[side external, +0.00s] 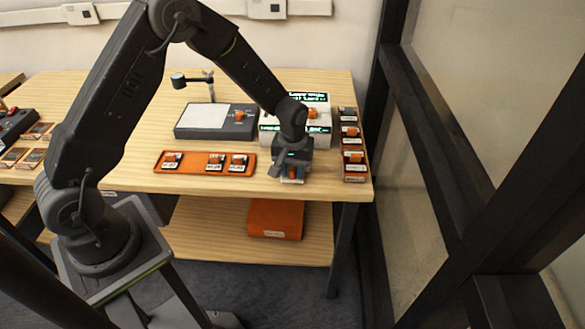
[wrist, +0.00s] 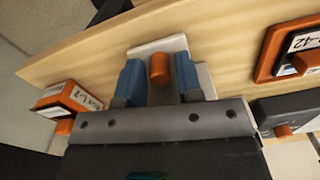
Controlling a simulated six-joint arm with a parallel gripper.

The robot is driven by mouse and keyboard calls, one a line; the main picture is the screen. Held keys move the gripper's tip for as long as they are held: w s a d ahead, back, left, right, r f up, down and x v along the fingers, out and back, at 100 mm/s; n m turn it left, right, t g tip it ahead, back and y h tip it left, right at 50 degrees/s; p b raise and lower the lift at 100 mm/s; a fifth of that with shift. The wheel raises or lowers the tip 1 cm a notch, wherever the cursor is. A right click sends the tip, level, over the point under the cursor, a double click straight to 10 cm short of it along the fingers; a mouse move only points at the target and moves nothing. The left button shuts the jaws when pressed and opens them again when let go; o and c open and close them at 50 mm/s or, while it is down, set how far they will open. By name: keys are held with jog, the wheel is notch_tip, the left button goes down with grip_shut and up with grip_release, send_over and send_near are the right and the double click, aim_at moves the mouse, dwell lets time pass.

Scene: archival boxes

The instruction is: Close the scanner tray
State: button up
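The scanner (side external: 318,134) is a white unit with dark green-lit text panels at the right of the table, partly hidden behind my wrist. A pale flat piece, apparently its tray (side external: 291,180), shows below my gripper near the table's front edge. In the wrist view the pale tray (wrist: 158,46) carries an upright orange knob (wrist: 159,69). My gripper (wrist: 160,80) is open, with its blue fingers on either side of the knob and a gap at each side. In the side view my gripper (side external: 291,172) points down over the tray. The tray's join with the scanner is hidden.
An orange tray (side external: 192,168) with several labelled pieces lies to the left. A grey-and-white device (side external: 216,120) stands behind it. A column of labelled boxes (side external: 353,150) stands close at the right. An orange box (side external: 275,219) sits on the lower shelf.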

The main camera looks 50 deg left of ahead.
grip_shut()
jog(key=shift+w+a, duration=1.65)
jog(key=shift+w, duration=0.05)
jog(key=shift+o, duration=1.4)
grip_release()
notch_tip(320, 180, up, 14)
